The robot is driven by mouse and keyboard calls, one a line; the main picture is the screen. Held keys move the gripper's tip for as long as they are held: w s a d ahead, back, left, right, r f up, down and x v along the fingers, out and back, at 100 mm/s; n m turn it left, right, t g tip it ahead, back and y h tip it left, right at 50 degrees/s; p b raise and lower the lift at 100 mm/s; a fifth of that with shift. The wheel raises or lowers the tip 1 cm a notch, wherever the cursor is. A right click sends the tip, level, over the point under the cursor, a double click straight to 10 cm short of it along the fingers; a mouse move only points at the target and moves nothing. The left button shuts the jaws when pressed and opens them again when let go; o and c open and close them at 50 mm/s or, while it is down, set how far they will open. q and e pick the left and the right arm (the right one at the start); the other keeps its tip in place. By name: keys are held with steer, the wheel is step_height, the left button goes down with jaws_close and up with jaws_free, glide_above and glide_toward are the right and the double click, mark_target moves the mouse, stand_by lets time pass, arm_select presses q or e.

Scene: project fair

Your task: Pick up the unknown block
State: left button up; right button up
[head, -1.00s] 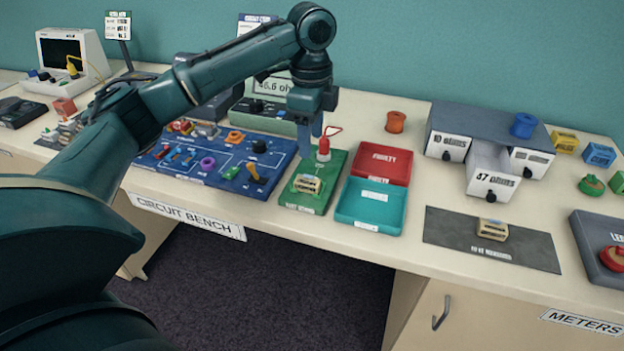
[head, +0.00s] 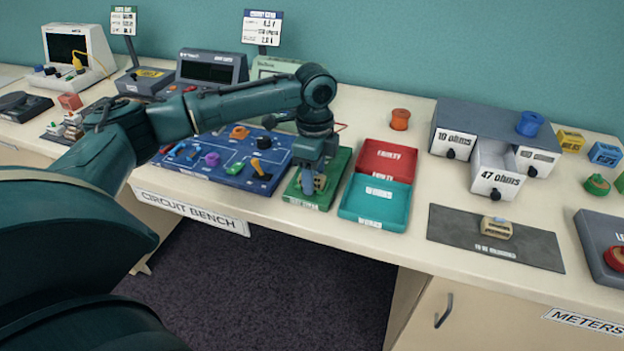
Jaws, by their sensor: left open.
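A small beige block (head: 320,183) sits on the green board (head: 333,178) on the bench, partly hidden by my left gripper. My left gripper (head: 309,190) points down over this board with its fingers open around or just beside the block; I cannot tell which. A second beige block (head: 497,228) lies on the dark grey mat (head: 470,243) marked "to be measured", well to the right of the gripper. I cannot read which block is the unknown one. My right gripper is out of view.
A red tray (head: 388,157) and a teal tray (head: 372,208) stand just right of the green board. The blue circuit board (head: 225,165) lies to its left. A grey drawer unit (head: 480,116) with an open "47 ohms" drawer (head: 497,180) stands behind the mat.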

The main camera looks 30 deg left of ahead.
arm_select(q)
steer(key=shift+c, duration=0.4)
steer(key=c, duration=1)
step_height(320, 180, up, 13)
steer(key=p, duration=0.5)
steer(key=shift+p, duration=0.4)
